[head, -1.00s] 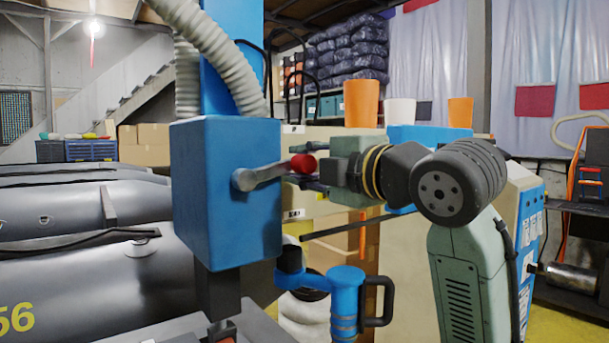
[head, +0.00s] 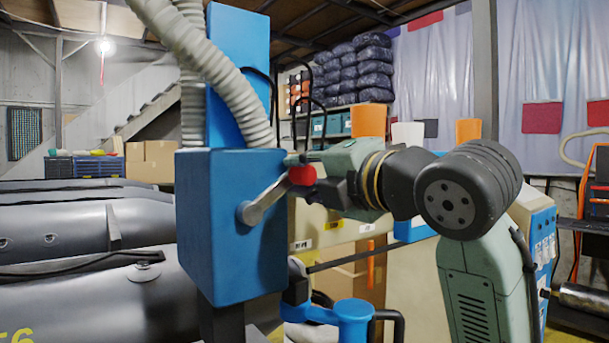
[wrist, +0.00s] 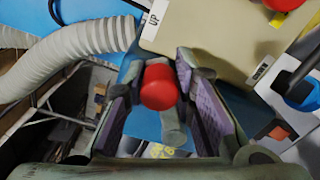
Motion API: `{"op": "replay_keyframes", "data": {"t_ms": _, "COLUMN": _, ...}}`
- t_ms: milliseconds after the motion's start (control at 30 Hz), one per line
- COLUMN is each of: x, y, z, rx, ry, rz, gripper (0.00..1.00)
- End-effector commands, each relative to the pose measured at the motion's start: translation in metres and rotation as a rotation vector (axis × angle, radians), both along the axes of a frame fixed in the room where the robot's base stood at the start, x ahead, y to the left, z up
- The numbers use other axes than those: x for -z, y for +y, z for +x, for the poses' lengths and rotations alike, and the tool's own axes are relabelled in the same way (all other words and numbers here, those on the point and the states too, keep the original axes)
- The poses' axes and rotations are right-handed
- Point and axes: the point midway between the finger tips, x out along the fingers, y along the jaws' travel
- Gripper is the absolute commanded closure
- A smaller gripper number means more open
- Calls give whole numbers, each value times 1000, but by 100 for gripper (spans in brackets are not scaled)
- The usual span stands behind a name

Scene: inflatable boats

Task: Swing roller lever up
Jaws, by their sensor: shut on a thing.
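The roller lever is a short grey arm (head: 262,203) pivoted on the side of a blue box (head: 222,225), with a red knob (head: 303,175) at its free end. The lever slants up to the right from its pivot. My gripper (head: 310,178) reaches in from the right and is shut on the red knob. In the wrist view the knob (wrist: 158,88) sits between the two padded fingers, with the grey lever below it. A beige panel (wrist: 220,40) with an "UP" label shows above the fingers there.
A ribbed grey hose (head: 215,70) hangs over the blue column above the box. A blue fitting with a black handle (head: 350,315) stands below my arm. Grey inflatable boats (head: 75,235) fill the left side. Orange and white cups (head: 407,134) stand behind my gripper.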

Motion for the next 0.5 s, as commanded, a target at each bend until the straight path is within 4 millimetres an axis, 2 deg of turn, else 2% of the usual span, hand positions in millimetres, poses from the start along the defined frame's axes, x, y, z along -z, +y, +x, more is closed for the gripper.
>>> {"op": "replay_keyframes", "data": {"t_ms": 167, "x": -4, "y": 0, "z": -1, "rx": -1, "ry": -8, "rz": 6, "gripper": 100}}
{"op": "replay_keyframes", "data": {"t_ms": 200, "x": -4, "y": 0, "z": -1, "rx": -1, "ry": -8, "rz": 7, "gripper": 75}}
{"op": "replay_keyframes", "data": {"t_ms": 500, "x": -2, "y": 0, "z": -1, "rx": -1, "ry": -5, "rz": 3, "gripper": 56}}
